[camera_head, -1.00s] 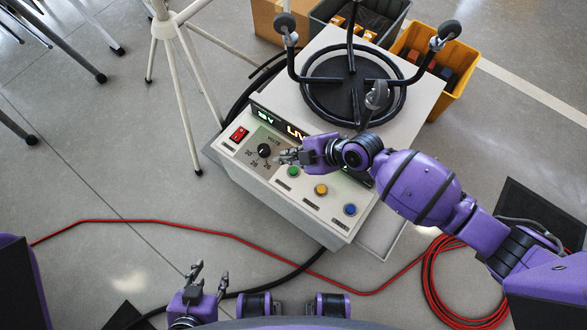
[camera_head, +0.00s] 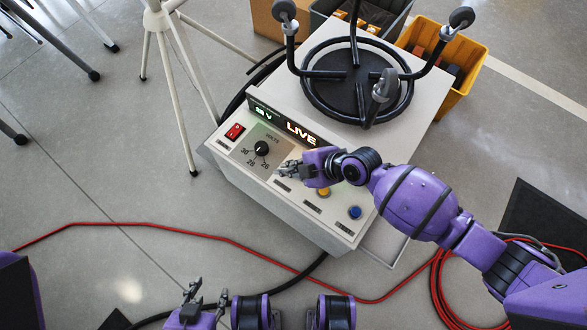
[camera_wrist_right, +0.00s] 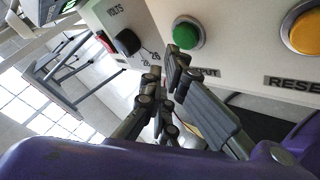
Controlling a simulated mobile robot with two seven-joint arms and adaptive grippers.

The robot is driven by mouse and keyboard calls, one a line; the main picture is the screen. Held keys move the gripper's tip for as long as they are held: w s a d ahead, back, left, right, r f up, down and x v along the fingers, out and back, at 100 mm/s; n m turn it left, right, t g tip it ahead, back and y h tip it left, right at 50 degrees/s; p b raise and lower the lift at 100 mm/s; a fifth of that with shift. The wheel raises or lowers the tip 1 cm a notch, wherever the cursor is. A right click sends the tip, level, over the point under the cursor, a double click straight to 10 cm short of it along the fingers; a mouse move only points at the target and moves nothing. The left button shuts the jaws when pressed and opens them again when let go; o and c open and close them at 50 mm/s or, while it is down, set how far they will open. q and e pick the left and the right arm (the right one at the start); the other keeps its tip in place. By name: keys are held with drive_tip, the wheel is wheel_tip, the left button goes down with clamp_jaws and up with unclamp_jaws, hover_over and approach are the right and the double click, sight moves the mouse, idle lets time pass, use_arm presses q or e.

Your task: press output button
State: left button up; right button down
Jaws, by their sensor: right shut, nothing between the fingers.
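The power unit (camera_head: 283,220) has a sloping front panel with a green button, a yellow button (camera_head: 323,193) and a blue button (camera_head: 355,212). In the right wrist view, the green button (camera_wrist_right: 187,33) is just beyond my fingertips, above a partly hidden label. The yellow button (camera_wrist_right: 306,33) there has a label starting "RESE". My right gripper (camera_head: 283,169) is shut and empty over the panel, hiding the green button in the head view. It also shows in the wrist view (camera_wrist_right: 166,72); contact with the button cannot be told. My left gripper (camera_head: 207,290) is open and empty, low in the head view.
The panel also has a red switch (camera_head: 235,131), a black volts knob (camera_head: 261,148) and a lit "LIVE" display (camera_head: 300,133). A black ringed frame (camera_head: 356,85) stands on the unit. A tripod (camera_head: 183,80) stands left, a yellow bin (camera_head: 463,75) behind. Red cable (camera_head: 240,243) crosses the floor.

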use_arm(q)
drive_tip(key=shift+s+a+f, duration=0.1)
drive_tip(key=shift+s, duration=0.25)
drive_tip(key=shift+w, duration=0.2)
idle(0.6)
use_arm(e)
drive_tip(key=shift+f+b, duration=0.45)
drive_tip(key=shift+b, duration=0.05)
use_arm(q)
drive_tip(key=shift+s+f, duration=0.2)
drive_tip(key=shift+f, duration=0.3)
drive_tip(key=shift+s+f, duration=0.1)
drive_tip(key=shift+s, duration=0.15)
